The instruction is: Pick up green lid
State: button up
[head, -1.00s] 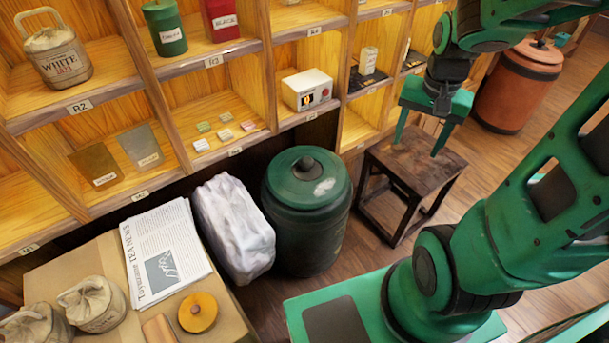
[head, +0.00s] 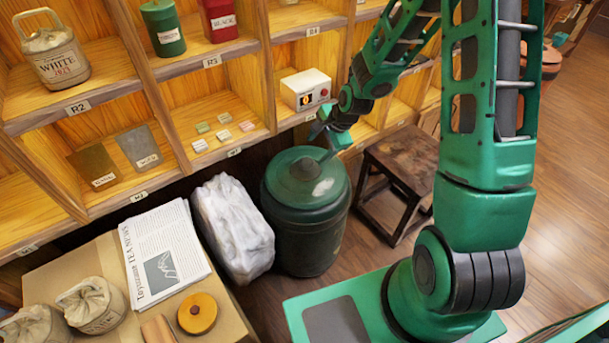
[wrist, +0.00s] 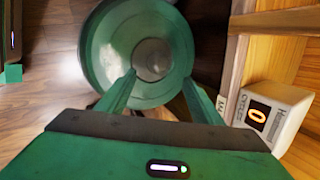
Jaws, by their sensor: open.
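The green lid (head: 326,186) sits on top of a large dark green drum (head: 308,240) on the floor, with a round knob (head: 305,168) at its middle. In the wrist view the lid (wrist: 108,65) fills the upper middle, and its knob (wrist: 153,60) shows beyond my fingertips. My gripper (wrist: 155,80) is open, with its two fingers apart on the near side of the knob. In the head view my gripper (head: 322,142) is above the far right part of the lid. I cannot tell whether the fingers touch it.
A wooden shelf (head: 215,60) stands behind the drum. A white box with a display (head: 306,90) sits on it close to my gripper. A wooden stool (head: 405,160) is right of the drum, a white wrapped bundle (head: 233,228) left of it.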

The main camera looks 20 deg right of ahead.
aim_at(308, 161)
jog(key=shift+s+x, duration=0.2)
jog(key=shift+x, duration=4.5)
jog(key=shift+a, duration=0.1)
grip_shut()
